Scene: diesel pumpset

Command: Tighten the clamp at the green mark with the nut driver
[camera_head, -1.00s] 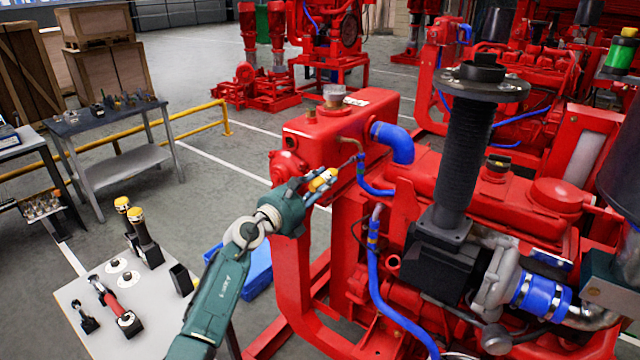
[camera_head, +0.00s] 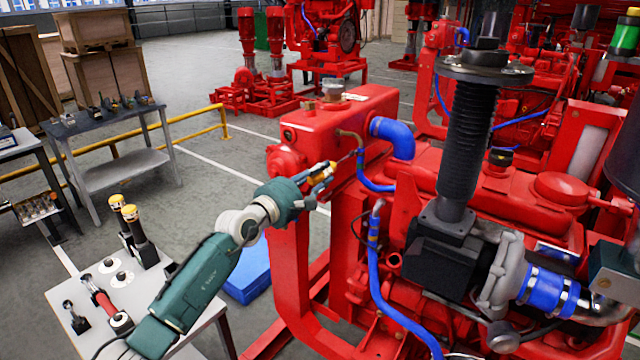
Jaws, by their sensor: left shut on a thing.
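The driver's thin shaft points right and slightly up. Its tip is close to the upper end of a short blue hose (camera_head: 361,172), where a thin metal pipe (camera_head: 350,136) from the red tank meets it. The clamp and the green mark are too small to make out there, and I cannot tell whether the tip touches the clamp.
The red engine (camera_head: 435,185) with its tank (camera_head: 340,125) and tall black stack (camera_head: 466,150) fills the right side. A small table (camera_head: 150,282) with several tools stands at lower left. A blue bin (camera_head: 247,280) lies on the floor under my arm.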

